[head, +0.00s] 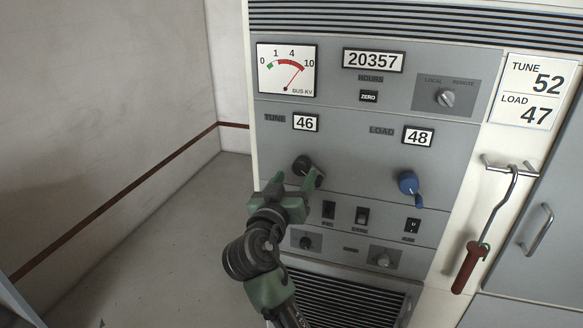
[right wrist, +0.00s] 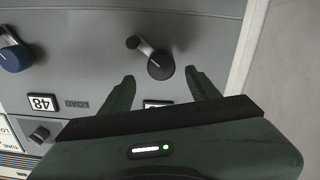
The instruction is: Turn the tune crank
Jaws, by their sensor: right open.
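The tune crank (head: 303,165) is a black knob with a short handle on the grey rack panel, under the TUNE counter (head: 305,123) reading 46. My right gripper (head: 294,181) is green, open and empty, just in front of and below the crank in the head view, partly covering it. In the right wrist view, the crank (right wrist: 160,65) lies between and just beyond the two spread fingertips (right wrist: 161,75), with its handle pointing up and left. I cannot tell whether either finger touches it. A card (head: 537,90) reads TUNE 52, LOAD 47. My left gripper is not seen.
The blue load crank (head: 408,182) is to the right, under a LOAD counter (head: 418,135) reading 48. Small switches (head: 362,215) sit just below the tune crank. A red-handled hook (head: 468,268) hangs farther right. The floor left of the rack is clear.

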